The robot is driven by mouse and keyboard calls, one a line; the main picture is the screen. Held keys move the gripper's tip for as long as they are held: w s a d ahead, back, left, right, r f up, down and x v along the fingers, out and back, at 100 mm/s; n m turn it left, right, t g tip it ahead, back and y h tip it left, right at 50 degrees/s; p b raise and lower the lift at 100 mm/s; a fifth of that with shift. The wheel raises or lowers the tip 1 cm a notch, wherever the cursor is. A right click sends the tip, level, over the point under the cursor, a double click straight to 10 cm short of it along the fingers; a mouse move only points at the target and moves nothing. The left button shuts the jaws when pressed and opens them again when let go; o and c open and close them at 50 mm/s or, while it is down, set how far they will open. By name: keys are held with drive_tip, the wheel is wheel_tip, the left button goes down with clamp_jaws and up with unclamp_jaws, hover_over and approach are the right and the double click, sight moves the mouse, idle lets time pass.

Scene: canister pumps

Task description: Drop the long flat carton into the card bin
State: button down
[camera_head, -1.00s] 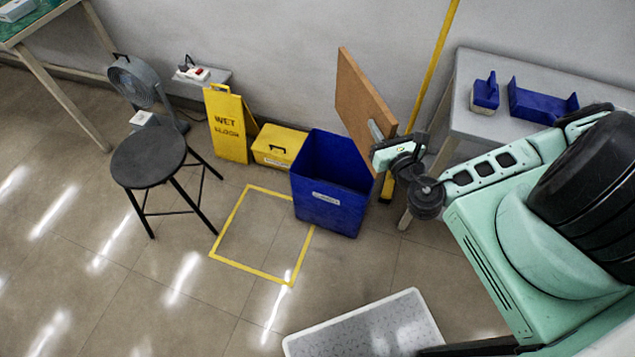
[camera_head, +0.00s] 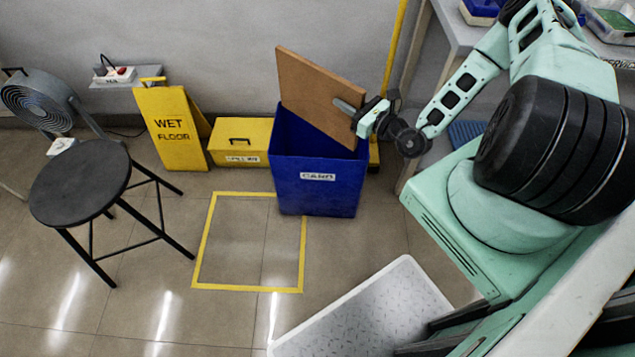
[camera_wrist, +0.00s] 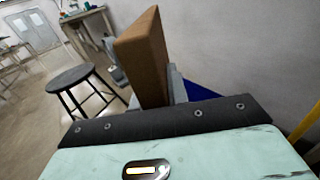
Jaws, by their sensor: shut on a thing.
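The long flat carton (camera_head: 309,94) is a thin brown board-like box, held tilted above the card bin. My gripper (camera_head: 348,107) is shut on its right edge. The carton also shows in the wrist view (camera_wrist: 143,62), standing up from the jaws. The card bin (camera_head: 316,192) is a blue open-topped box with a label reading CARD, on the floor by the wall. The carton's lower part overlaps the bin's opening in the head view; I cannot tell how far it reaches inside. A bit of blue beside the jaws in the wrist view is likely the bin (camera_wrist: 200,92).
A yellow box (camera_head: 232,141) and wet-floor sign (camera_head: 172,128) stand left of the bin. A black stool (camera_head: 80,182) and grey fan (camera_head: 38,103) are further left. A yellow floor square (camera_head: 250,289) lies empty in front. A grey table stands at the right.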

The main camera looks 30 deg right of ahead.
drive_tip(key=w+d+f+n+y+b, duration=0.1)
drive_tip(key=w+d+f+b, duration=0.1)
drive_tip(key=f+b, duration=0.5)
drive_tip(key=w+d+f+g+y+b, duration=0.1)
drive_tip(key=d+f+b, duration=0.3)
drive_tip(key=f+b, duration=0.4)
drive_tip(key=shift+w+d+f+n+y+b, duration=0.15)
drive_tip(key=shift+w+f+n+y+b, duration=0.2)
drive_tip(key=shift+w+b, duration=0.3)
drive_tip(key=shift+r, duration=0.1)
drive_tip(key=c, duration=1.3)
unclamp_jaws()
drive_tip(key=shift+s, duration=0.15)
drive_tip(key=p+v, duration=0.3)
drive_tip(key=v, duration=1.4)
drive_tip(key=shift+s+d, duration=0.1)
